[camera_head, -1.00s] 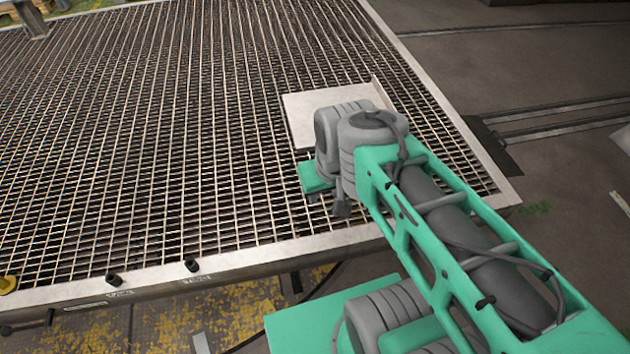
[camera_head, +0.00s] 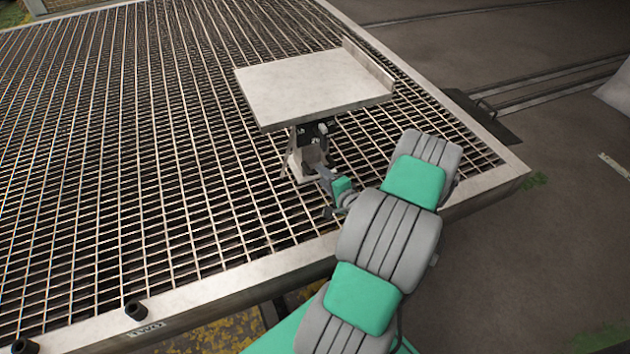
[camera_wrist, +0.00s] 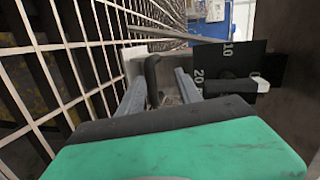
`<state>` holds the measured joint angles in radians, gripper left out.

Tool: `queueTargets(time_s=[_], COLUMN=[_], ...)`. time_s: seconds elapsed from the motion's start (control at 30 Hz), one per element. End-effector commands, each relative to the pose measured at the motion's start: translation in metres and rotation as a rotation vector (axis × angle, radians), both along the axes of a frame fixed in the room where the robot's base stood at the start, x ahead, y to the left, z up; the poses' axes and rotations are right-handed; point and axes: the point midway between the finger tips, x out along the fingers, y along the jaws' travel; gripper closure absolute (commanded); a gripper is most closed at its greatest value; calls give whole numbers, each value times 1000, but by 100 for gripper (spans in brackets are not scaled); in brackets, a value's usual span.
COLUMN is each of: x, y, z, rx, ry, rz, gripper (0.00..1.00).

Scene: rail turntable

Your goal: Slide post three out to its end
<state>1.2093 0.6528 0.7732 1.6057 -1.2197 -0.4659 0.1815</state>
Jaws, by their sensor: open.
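A post (camera_head: 303,160) stands on the grating, with a square pale plate (camera_head: 310,88) on top that has a raised lip at its right side. No number shows on this post. My gripper (camera_head: 322,176) is open at the post's lower part, under the plate's front edge. In the wrist view, a dark upright handle (camera_wrist: 152,75) stands between the two fingers of my gripper (camera_wrist: 160,82). Whether they touch it I cannot tell.
The metal grating (camera_head: 130,180) is open and clear left of the post. Its pale frame (camera_head: 220,293) carries short black pegs (camera_head: 135,310) and a label reading TWO (camera_head: 146,329). Floor rails (camera_head: 560,85) lie beyond the right edge.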

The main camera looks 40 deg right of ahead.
Motion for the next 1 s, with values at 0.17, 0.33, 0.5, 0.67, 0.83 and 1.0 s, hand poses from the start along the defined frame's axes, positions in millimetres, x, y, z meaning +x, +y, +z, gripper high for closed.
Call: queueTargets(time_s=[0.17, 0.33, 0.5, 0.67, 0.83, 1.0], x=[-22, 4, 32, 44, 45, 45], y=[-33, -43, -52, -55, -55, -54], z=[-27, -32, -38, -39, -39, -39], rx=[67, 64, 63, 64, 64, 65], ry=[-67, -65, -64, -65, -63, -63], rz=[-145, -147, -149, -150, -148, -147], gripper=[59, 59, 59, 59, 59, 69])
